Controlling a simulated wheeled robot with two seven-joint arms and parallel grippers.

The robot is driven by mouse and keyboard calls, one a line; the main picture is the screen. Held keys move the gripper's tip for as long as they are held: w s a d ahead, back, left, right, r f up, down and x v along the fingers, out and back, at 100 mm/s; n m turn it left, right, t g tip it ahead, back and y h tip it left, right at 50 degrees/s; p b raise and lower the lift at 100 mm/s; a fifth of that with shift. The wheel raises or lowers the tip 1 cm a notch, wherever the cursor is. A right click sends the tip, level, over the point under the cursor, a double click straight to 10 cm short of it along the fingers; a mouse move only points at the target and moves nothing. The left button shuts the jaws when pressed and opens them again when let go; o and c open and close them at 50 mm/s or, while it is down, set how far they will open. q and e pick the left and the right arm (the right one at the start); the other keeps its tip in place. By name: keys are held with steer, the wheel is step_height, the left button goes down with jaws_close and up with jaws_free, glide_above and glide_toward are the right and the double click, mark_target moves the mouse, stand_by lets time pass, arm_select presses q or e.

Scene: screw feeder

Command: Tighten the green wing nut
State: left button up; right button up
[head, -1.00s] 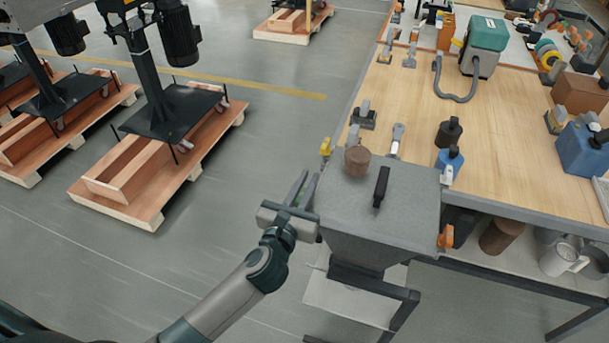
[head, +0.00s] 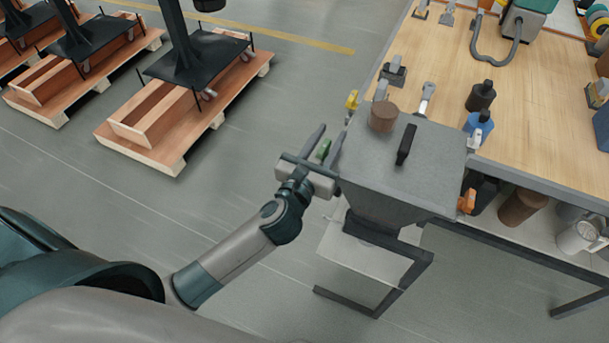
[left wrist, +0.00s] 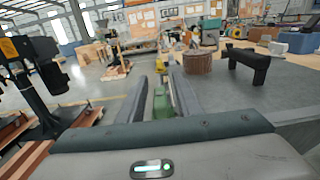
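The green wing nut (head: 323,149) is at the left side of the grey feeder hopper (head: 375,205). My left gripper (head: 327,141) is beside the hopper, with its two fingers on either side of the nut. In the left wrist view, the green nut (left wrist: 162,101) sits between the fingers (left wrist: 162,80), and a narrow gap seems to show on its left. The fingers look open around it; contact on the right cannot be told. The nut's bolt is hidden. My right gripper is not in view.
The hopper lid carries a brown cylinder (head: 382,117) and a black handle (head: 406,144). An orange clamp (head: 466,201) is on its right side and a yellow one (head: 352,99) at the back left. A wooden workbench (head: 440,60) stands behind. Floor to the left is clear up to the pallets.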

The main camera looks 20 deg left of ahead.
arm_select(q)
steer(key=s+b, duration=0.4)
steer(key=s, duration=1.2)
steer(key=shift+a, duration=0.4)
